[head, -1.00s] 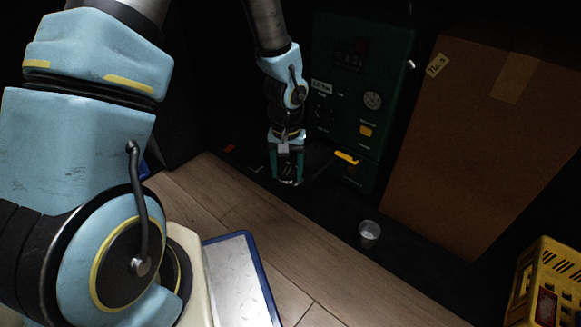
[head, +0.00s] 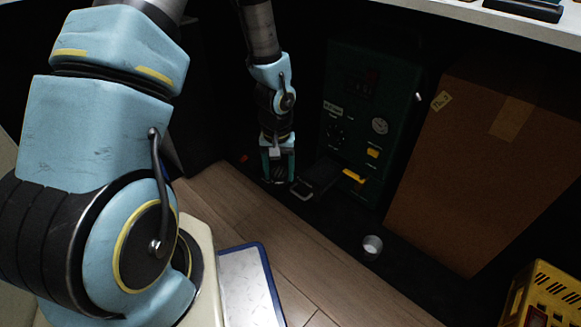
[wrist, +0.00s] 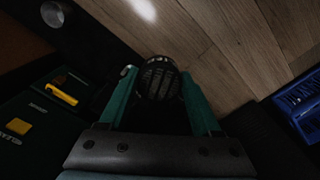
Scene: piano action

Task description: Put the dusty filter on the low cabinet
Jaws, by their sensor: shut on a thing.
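My gripper (head: 278,178) hangs low in front of the green machine, pointing down. In the wrist view its two teal fingers (wrist: 161,100) are shut on a dark, ribbed, rounded thing, which I take to be the dusty filter (wrist: 159,78). The filter's lower part is hidden in shadow between the fingers. In the head view it is only a dark shape at the fingertips. I cannot tell which surface is the low cabinet; a pale top with dark items on it (head: 545,28) shows at the upper right edge.
The green machine (head: 360,125) has a dark drawer-like part with a handle (head: 303,188) sticking out beside my gripper, and a yellow lever (head: 353,176). A metal cup (head: 372,245), a large cardboard box (head: 475,170) and a yellow crate (head: 540,298) stand rightward. Wooden floor (head: 240,215) is open.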

